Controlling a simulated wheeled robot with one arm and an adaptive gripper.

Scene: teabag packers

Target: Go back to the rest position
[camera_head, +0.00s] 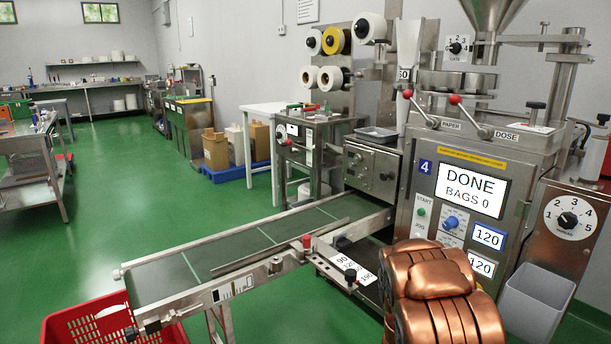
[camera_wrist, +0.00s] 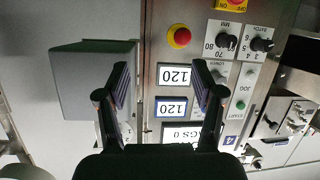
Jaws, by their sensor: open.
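My gripper (camera_wrist: 161,85) is open in the wrist view, with its two dark fingers apart and nothing between them. Beyond them is the upside-down front panel of the packing machine (camera_wrist: 181,80), with two displays reading 120, knobs and a red button on a yellow base (camera_wrist: 180,37). In the head view a copper-coloured part of my arm stands at the lower right, in front of the packing machine (camera_head: 440,165). Its screen (camera_head: 471,192) reads DONE, BAGS 0. My gripper's fingers do not show in the head view.
A conveyor (camera_head: 245,243) runs from the machine to the lower left, above a red crate (camera_head: 80,322). A grey bin (camera_head: 533,300) is at the lower right; it also shows in the wrist view (camera_wrist: 84,85). The green floor at left is largely clear.

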